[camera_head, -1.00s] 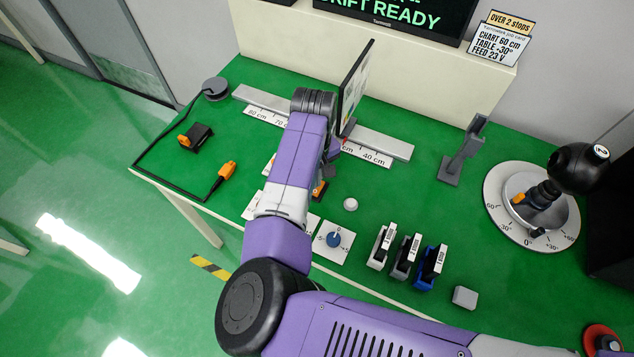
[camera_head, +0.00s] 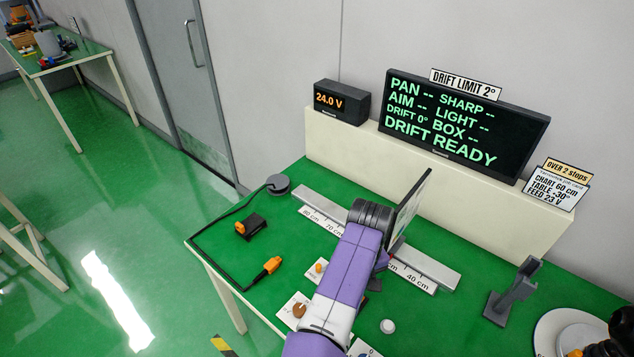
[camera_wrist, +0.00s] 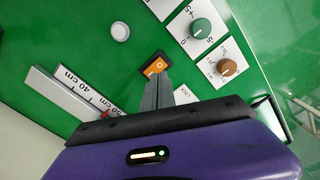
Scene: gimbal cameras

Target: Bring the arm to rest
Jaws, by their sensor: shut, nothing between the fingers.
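My arm (camera_head: 343,275) reaches over the green bench, its wrist beside the upright chart panel. In the wrist view my gripper (camera_wrist: 158,84) is shut, its two grey fingers together with nothing between them. The fingertips appear just beside an orange rocker switch (camera_wrist: 155,67) in a black frame; I cannot tell whether they touch it. In the head view my own arm mostly hides the fingers.
The chart panel (camera_head: 410,208) stands close right of my wrist on the ruler rail (camera_head: 435,270). A grey stand (camera_head: 512,292) is farther right. A green knob (camera_wrist: 201,29) and brown knob (camera_wrist: 228,68) lie near the fingers. The monitor (camera_head: 465,115) reads DRIFT READY.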

